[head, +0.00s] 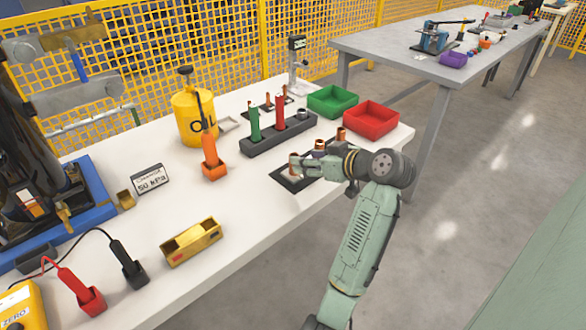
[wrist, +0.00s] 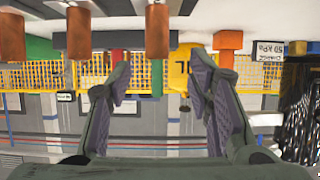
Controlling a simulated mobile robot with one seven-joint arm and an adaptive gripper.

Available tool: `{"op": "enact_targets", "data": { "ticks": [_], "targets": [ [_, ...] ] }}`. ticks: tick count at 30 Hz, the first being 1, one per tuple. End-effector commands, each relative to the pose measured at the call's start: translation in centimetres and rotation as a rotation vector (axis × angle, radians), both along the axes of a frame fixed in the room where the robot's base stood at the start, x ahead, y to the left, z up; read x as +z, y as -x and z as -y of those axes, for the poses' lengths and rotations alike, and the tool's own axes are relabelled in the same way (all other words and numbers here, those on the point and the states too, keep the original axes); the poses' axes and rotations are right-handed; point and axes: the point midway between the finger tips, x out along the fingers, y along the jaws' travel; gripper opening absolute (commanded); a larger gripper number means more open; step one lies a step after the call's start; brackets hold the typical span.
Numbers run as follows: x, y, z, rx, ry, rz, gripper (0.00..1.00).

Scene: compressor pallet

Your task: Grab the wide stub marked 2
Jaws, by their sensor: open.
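Several copper stubs stand in a row on a dark plate (head: 290,184) near the table's right edge. In the head view the rear stub (head: 341,134) and the middle stub (head: 320,146) show behind my gripper (head: 294,165). My gripper is open at the front end of the row and partly hides a stub there. The wrist view is upside down: one copper stub (wrist: 157,30) shows between my open fingers (wrist: 160,75), and two more, a middle one (wrist: 78,32) and an outer one (wrist: 12,35), are to the left. No number is readable on any stub.
A dark rack (head: 262,141) with green and red handles stands behind the plate. A green bin (head: 332,101) and a red bin (head: 371,119) are at the back right. An orange holder (head: 214,169) and a yellow oil can (head: 193,117) stand left.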

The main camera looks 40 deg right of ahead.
Motion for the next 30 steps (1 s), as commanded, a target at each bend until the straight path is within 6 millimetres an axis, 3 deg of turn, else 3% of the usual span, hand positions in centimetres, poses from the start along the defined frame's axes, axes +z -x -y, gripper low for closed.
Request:
{"op": "enact_targets", "data": {
  "ticks": [10, 20, 30],
  "targets": [
    [-1.7, -4.2, 0.0, 0.001, -0.003, -0.002, 0.47],
    [-2.1, -4.8, 0.0, -0.001, 0.001, -0.001, 0.46],
    [-2.1, -4.8, 0.0, -0.001, 0.001, -0.001, 0.23]
  ]
}}
